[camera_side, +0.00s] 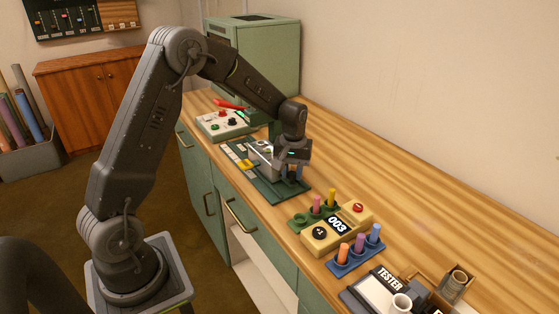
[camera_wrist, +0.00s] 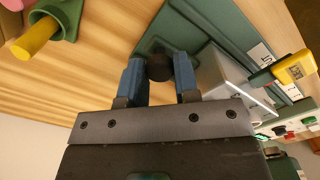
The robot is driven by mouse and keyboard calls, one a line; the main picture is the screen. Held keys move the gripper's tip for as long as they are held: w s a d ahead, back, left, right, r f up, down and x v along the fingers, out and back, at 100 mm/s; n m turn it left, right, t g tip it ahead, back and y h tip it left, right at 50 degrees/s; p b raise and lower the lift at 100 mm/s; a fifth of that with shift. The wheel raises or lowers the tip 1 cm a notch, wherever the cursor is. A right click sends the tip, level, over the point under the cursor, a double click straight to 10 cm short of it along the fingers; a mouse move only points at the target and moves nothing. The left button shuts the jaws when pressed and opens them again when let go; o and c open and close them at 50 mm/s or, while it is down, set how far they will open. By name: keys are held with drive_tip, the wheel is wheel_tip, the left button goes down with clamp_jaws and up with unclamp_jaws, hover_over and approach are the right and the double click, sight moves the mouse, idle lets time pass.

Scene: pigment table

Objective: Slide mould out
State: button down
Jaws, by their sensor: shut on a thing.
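My gripper (camera_side: 293,172) is low over the right part of a dark green base plate (camera_side: 292,192). In the wrist view its blue fingers (camera_wrist: 160,82) are closed around a dark round knob (camera_wrist: 160,66). A silver metal block (camera_side: 262,158) stands on the plate just left of my gripper; it also shows in the wrist view (camera_wrist: 222,72), beside the right finger. I cannot tell which part is the mould, or how the knob joins the block. My fingers hide part of the knob.
A yellow handle (camera_side: 246,165) lies at the plate's left part. Beyond is a white panel with buttons (camera_side: 222,124). To the right stand pigment holders, a yellow counter box (camera_side: 322,236) and a tester (camera_side: 375,289). The counter toward the wall (camera_side: 400,180) is clear.

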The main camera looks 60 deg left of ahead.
drive_tip(key=d, duration=0.4)
drive_tip(key=shift+d, duration=0.25)
drive_tip(key=c, duration=0.9)
unclamp_jaws()
drive_tip(key=shift+o, duration=0.2)
wheel_tip(320, 180, up, 14)
